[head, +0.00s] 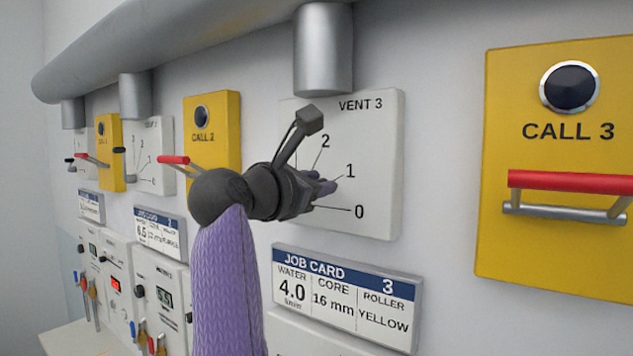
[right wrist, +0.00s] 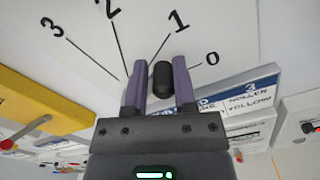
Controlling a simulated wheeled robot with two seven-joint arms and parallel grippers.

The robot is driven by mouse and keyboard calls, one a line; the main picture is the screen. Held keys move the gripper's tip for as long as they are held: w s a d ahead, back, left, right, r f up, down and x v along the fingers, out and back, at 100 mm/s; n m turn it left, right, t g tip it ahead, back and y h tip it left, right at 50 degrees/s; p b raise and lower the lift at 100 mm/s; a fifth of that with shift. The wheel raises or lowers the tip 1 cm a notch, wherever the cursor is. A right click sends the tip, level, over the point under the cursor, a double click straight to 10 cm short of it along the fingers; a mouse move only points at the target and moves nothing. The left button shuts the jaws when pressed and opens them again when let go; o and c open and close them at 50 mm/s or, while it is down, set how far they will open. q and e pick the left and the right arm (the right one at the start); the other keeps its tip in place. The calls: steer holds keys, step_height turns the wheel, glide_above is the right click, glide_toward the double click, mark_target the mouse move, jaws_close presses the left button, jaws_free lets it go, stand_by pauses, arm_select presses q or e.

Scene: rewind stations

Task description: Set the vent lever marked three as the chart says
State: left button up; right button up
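The white Vent 3 panel (head: 375,135) has scale marks; 0, 1 and 2 show in the head view, and 3 shows too in the right wrist view (right wrist: 85,58). My right gripper (head: 326,188) is in front of the panel's lower part, near marks 0 and 1. In the right wrist view, the lever's black knob (right wrist: 162,80) is between my two purple fingers (right wrist: 160,88), with a narrow gap beside it. The fingers look open around it. The lever's stem and pivot are hidden, so its exact setting is unclear. My left gripper is out of view. No chart is legible.
Job card 3 (head: 345,299) below reads water 4.0, core 16 mm, roller yellow. The yellow Call 3 box (head: 560,190) with a red-topped bar (head: 570,181) juts out at right. A grey duct (head: 170,45) runs above. The Call 2 box (head: 222,140) is at left.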

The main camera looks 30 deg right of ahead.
jaws_close()
stand_by(1.1)
